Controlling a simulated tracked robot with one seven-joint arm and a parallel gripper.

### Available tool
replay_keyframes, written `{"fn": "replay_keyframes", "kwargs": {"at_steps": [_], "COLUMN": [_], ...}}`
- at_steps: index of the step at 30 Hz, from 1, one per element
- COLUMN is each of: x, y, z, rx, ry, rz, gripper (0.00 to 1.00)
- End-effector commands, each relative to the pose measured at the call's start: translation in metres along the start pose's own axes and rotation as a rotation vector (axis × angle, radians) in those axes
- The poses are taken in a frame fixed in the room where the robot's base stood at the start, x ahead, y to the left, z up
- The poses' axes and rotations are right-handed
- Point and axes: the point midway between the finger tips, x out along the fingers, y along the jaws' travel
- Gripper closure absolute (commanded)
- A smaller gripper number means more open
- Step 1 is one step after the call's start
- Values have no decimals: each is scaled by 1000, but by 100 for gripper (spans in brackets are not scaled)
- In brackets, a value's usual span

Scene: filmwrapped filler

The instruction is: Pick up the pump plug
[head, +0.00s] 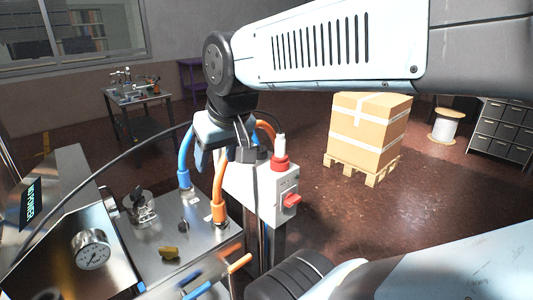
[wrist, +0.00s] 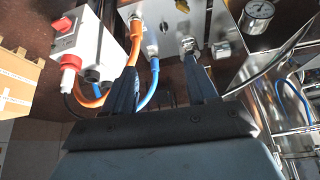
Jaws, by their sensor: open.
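No plug is clearly marked as the pump plug. A white plug with a red collar (head: 280,152) stands upright on top of a grey switch box (head: 262,190); it also shows at the left of the wrist view (wrist: 70,63). My gripper (head: 222,156) is open, above and left of the box, near the hoses. In the wrist view its two blue fingers (wrist: 162,70) are wide apart, and I see nothing held between them.
A blue hose (head: 185,160) and an orange hose (head: 219,195) rise from the metal machine top (head: 165,240), close to my gripper. A pressure gauge (head: 91,250) is at left. A wrapped carton (head: 368,130) stands on a pallet behind.

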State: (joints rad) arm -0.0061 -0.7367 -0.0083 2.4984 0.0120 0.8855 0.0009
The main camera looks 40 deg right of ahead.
Motion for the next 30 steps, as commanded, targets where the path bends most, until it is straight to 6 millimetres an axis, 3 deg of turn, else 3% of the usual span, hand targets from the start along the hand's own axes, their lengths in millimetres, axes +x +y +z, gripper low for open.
{"fn": "replay_keyframes", "kwargs": {"at_steps": [4, 14, 21, 30], "x": [20, 102, 171, 257], "y": [-14, -12, 5, 47], "z": [-18, -80, -110, -124], "rx": [50, 304, 507, 729], "ry": [1, 31, 63, 129], "rz": [-57, -171, -147, 6], "gripper": [28, 28, 28, 28]}}
